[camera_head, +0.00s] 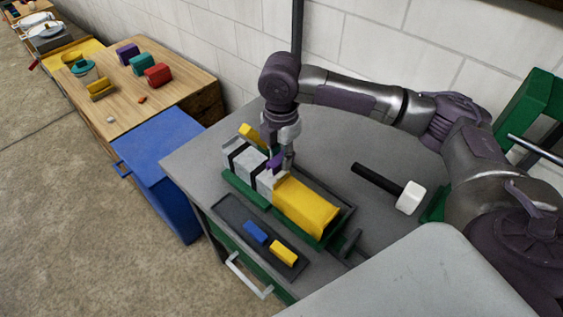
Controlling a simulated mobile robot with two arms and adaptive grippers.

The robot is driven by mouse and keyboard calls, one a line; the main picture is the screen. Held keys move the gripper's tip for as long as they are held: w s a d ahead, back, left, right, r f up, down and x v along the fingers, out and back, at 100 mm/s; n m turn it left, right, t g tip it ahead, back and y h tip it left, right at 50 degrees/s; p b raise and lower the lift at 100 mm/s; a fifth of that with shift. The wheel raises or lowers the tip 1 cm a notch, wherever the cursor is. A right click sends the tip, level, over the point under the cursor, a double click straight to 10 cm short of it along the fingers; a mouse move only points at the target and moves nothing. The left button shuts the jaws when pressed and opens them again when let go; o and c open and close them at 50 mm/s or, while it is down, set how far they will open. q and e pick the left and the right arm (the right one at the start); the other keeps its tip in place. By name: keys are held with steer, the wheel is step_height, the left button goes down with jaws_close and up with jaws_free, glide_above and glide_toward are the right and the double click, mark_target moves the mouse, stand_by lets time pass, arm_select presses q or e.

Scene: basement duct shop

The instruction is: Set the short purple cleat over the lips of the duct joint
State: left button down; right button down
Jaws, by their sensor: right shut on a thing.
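The short purple cleat (276,160) is in my right gripper (280,157), which is shut on it. The gripper points down over the duct, close above the seam where the grey duct section (256,172) meets the yellow duct section (305,204). I cannot tell whether the cleat touches the lips; the gripper partly hides the joint. The duct lies in a green cradle (246,190) on the grey bench (190,160). Black bands cross the grey section. My left gripper is not in view.
A dark tray (228,208) in front holds a blue piece (256,232) and a yellow piece (284,252). A mallet with a white head (410,198) lies right of the duct. A yellow block (250,132) sits behind it. A blue cabinet (160,160) and wooden table (180,83) stand left.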

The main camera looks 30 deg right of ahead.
mark_target(281, 175)
steer(key=shift+w+d+f, duration=0.1)
steer(key=shift+d+f, duration=0.05)
steer(key=shift+f, duration=0.05)
step_height(281, 175, down, 3)
steer(key=shift+f+p, duration=0.1)
steer(key=shift+p, duration=0.6)
steer(key=shift+f, duration=0.25)
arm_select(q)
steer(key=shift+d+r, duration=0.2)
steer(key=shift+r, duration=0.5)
arm_select(e)
steer(key=shift+f, duration=0.1)
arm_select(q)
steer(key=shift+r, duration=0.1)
arm_select(e)
steer(key=shift+f, duration=0.2)
